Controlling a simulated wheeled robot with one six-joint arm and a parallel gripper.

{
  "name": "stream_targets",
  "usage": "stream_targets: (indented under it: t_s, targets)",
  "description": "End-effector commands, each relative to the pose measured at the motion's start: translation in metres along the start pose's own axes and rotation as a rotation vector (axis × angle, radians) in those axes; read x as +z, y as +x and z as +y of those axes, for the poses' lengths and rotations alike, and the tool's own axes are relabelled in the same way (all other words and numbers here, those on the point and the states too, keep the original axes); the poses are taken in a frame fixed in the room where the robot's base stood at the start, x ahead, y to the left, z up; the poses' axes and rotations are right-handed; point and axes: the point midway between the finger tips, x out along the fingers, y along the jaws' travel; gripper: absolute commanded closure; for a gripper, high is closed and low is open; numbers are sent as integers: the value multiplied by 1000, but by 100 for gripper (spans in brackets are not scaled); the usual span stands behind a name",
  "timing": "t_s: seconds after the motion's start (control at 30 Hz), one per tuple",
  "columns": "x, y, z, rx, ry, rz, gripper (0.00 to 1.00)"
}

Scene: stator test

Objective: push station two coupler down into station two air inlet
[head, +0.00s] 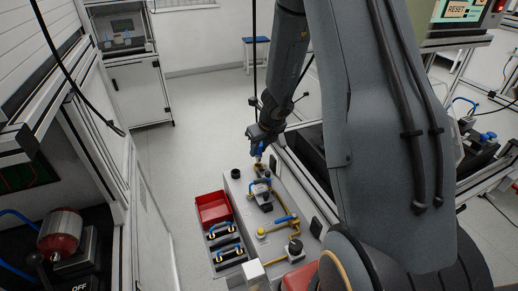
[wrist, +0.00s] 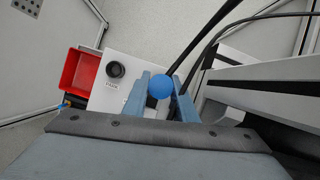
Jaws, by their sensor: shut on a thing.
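My gripper (head: 259,146) is above the far end of the grey bench panel (head: 234,196). In the wrist view its two blue-grey fingers (wrist: 160,96) are shut on a round blue part, which I take to be the station two coupler (wrist: 159,86). A black hose (wrist: 193,48) runs up and right from beside it. In the head view a small brass-coloured piece (head: 258,159) shows just below the fingertips. I cannot tell whether it is part of the coupler or the air inlet. The inlet is not clearly visible, and whether the coupler touches it is hidden.
A black round socket (wrist: 116,70) with a small label is left of the fingers. A red bin (head: 213,207) and trays of blue-handled tools (head: 225,245) line the panel's left side. Brass pipework with a yellow knob (head: 261,232) stands nearer. An aluminium frame (head: 300,185) borders the right.

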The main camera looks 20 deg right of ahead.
Motion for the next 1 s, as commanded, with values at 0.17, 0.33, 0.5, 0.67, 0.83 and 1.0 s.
stream_targets:
  t_s: [0.17,0.33,0.5,0.67,0.83,1.0]
  targets:
    - [-1,4,0,0,0,0,100]
    - [-3,7,0,0,0,0,100]
    - [-4,10,0,0,0,0,100]
    - [-5,13,0,0,1,0,100]
    - [-6,14,0,0,1,0,100]
    - [-6,13,0,0,0,0,100]
